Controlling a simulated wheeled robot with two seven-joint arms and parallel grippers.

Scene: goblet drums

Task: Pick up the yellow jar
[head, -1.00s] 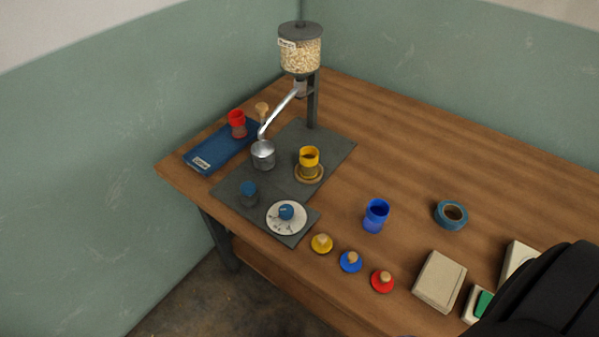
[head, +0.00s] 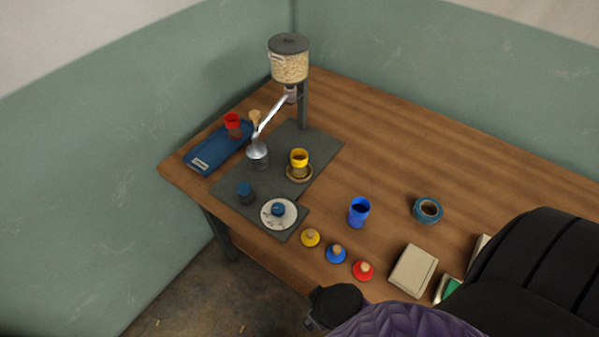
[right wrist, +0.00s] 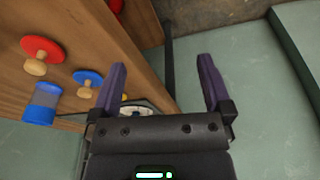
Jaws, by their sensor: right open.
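The yellow jar (head: 299,158) stands upright on a round wooden coaster (head: 291,178) on the dark grey mat (head: 325,147), in the head view. No gripper is near it. My right gripper (right wrist: 161,80) is open and empty in the right wrist view, with its purple fingers spread apart beside the table edge. The yellow jar is not visible in the right wrist view. My right arm reaches into the lower right of the head view. My left gripper is not in view.
A grain hopper (head: 289,65) on a post and a metal cup (head: 257,158) stand behind and left of the jar. The table's right rear is clear.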

